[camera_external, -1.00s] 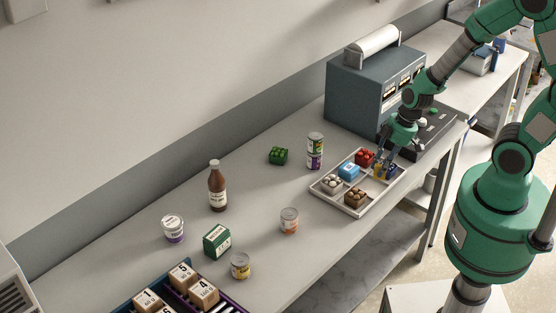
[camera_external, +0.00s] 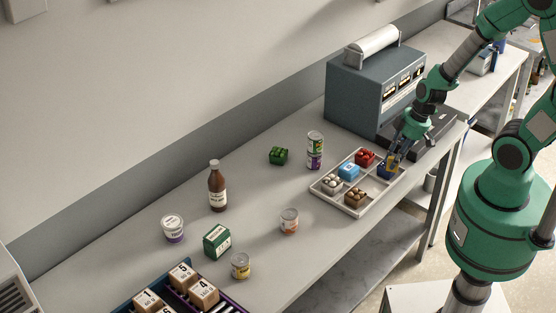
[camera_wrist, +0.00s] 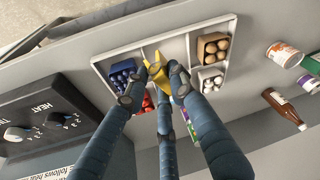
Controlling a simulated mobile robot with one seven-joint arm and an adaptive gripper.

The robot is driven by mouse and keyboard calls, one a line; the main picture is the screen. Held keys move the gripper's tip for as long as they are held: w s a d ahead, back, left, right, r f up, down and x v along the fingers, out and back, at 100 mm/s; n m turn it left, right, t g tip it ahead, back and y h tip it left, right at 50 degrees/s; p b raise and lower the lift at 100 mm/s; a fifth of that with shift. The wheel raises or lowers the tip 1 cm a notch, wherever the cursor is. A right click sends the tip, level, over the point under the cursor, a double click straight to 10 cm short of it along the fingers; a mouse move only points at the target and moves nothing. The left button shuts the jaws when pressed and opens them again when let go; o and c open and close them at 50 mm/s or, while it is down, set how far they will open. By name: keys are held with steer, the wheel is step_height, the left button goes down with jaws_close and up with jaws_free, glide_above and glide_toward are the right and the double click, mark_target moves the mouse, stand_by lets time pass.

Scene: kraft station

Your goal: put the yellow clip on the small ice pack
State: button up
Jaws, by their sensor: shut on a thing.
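The yellow clip (camera_wrist: 179,80) is between the fingers of my gripper (camera_wrist: 160,82) in the wrist view. In the external view, my gripper (camera_external: 393,162) is shut on it just above the right end of the tray, over the dark blue punnet. The small ice pack (camera_external: 348,171), a light blue and white block, lies in a compartment of the tray (camera_external: 369,206), between the white eggs and the red punnet. A gap lies between the clip and the ice pack. My fingers hide most of the ice pack in the wrist view.
The tray also holds a dark blue punnet (camera_wrist: 122,76), a red punnet (camera_external: 364,158), white eggs (camera_external: 331,183) and brown eggs (camera_external: 355,198). A blue-grey heater unit (camera_external: 370,85) stands behind.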

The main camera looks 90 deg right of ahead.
steer(key=w+d, duration=0.3)
steer(key=w, duration=0.1)
steer(key=w+d+f+p, duration=0.1)
steer(key=w+d, duration=0.1)
steer(key=w, duration=0.2)
steer(key=w+d+p, duration=0.1)
steer(key=w+d, duration=0.2)
steer(key=w, duration=0.1)
steer(key=shift+w+d+f, duration=0.25)
steer(key=shift+w+d, duration=0.05)
steer(key=shift+c, duration=0.2)
steer(key=shift+w+d, duration=0.1)
steer(key=shift+w, duration=0.1)
steer(key=shift+f, duration=1.8)
steer(key=shift+f+b, duration=0.15)
steer(key=shift+b, duration=0.25)
steer(key=o, duration=0.9)
steer(key=shift+r, duration=0.2)
